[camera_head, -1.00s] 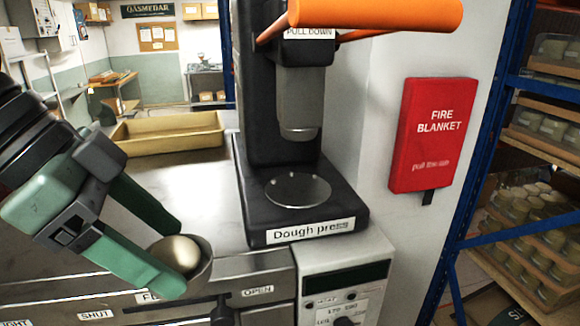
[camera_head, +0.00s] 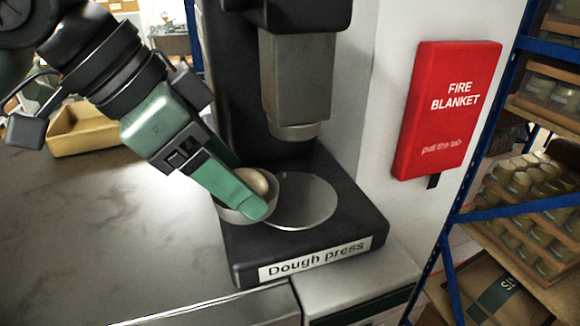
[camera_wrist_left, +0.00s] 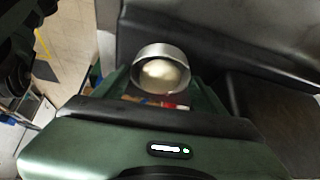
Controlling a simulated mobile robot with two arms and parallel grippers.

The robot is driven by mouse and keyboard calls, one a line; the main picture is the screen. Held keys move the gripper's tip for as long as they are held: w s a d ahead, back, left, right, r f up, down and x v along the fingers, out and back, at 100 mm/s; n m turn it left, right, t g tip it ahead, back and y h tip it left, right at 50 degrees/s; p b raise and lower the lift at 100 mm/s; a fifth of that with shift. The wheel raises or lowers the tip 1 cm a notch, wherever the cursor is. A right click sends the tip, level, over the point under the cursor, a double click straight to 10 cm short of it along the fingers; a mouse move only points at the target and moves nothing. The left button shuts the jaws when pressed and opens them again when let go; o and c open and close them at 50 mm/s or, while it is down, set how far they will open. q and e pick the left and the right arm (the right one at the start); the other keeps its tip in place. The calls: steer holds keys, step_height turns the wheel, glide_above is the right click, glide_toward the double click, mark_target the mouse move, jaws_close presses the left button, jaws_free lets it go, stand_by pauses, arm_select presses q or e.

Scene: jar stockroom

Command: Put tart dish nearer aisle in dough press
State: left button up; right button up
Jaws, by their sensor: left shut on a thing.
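My left gripper (camera_head: 252,195) is shut on a small grey tart dish (camera_head: 232,213) with a pale ball of dough (camera_head: 252,181) in it. The dish also shows between the fingers in the left wrist view (camera_wrist_left: 147,54). The dough press (camera_head: 345,215) is black, with a round metal plate (camera_head: 305,203) on its base and a grey ram (camera_head: 296,85) above. The dish is at the left edge of the plate, beneath the level of the ram. I cannot tell whether it touches the base. My right gripper is not in view.
The grey worktop (camera_head: 120,230) left of the press is mostly clear. A tan tray (camera_head: 85,135) stands behind my left arm. A red fire blanket box (camera_head: 445,110) hangs on the wall right of the press. Blue shelving with jars (camera_head: 520,190) stands at the far right.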

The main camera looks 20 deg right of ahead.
mark_target(271, 176)
arm_select(q)
steer(key=d, duration=0.1)
steer(key=w+d, duration=0.1)
steer(key=d, duration=0.1)
steer(key=shift+w+f, duration=0.1)
steer(key=shift+w, duration=0.15)
steer(key=shift+s+d, duration=0.1)
steer(key=shift+d, duration=0.1)
steer(key=d, duration=0.3)
steer(key=shift+d, duration=0.2)
steer(key=shift+w+d+f, duration=0.15)
steer(key=shift+w+f, duration=0.05)
steer(key=shift+f, duration=0.45)
steer(key=shift+d, duration=0.1)
steer(key=shift+a+f, duration=0.15)
steer(key=shift+a, duration=0.2)
steer(key=o, duration=1.4)
steer(key=shift+d, duration=0.2)
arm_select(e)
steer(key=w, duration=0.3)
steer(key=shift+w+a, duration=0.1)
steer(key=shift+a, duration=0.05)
